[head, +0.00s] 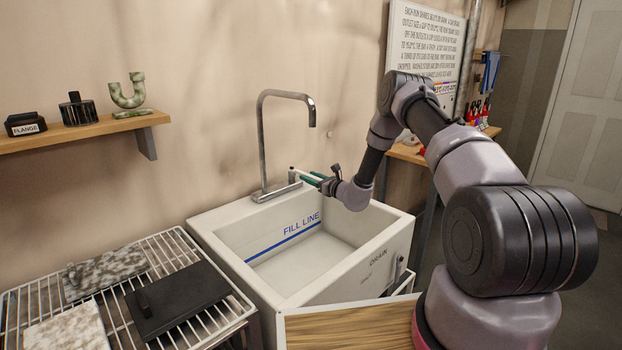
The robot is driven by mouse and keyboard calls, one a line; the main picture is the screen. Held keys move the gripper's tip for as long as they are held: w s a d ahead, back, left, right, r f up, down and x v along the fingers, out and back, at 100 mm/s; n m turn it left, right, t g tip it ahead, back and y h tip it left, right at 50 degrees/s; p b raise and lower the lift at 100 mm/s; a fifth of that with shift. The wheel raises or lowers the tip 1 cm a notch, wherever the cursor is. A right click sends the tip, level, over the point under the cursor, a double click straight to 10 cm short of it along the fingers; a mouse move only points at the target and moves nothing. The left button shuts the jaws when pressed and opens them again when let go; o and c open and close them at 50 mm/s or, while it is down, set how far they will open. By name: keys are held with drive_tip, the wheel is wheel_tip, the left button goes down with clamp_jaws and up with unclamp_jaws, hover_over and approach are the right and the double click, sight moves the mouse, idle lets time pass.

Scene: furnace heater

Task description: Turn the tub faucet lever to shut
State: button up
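The tub faucet (261,140) is a tall grey metal spout on the back rim of the white tub (212,232), bent over to the right. Its small lever (293,174) stands at the right end of the faucet base. My gripper (306,178) reaches in from the right, and its greenish fingers are at the lever. The fingers and lever overlap in the head view, so I cannot tell whether they touch or whether the fingers are closed on it. No water shows under the spout.
A wire rack (178,233) with stone pieces and a black plate (178,297) stands left of the tub. A wooden shelf (75,135) hangs on the left wall. A wooden board (345,328) lies in front of the tub. The tub's inside is empty.

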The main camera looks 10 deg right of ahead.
drive_tip(key=v, duration=1)
drive_tip(key=shift+s+d, duration=0.25)
drive_tip(key=shift+s, duration=0.05)
drive_tip(key=shift+d, duration=0.1)
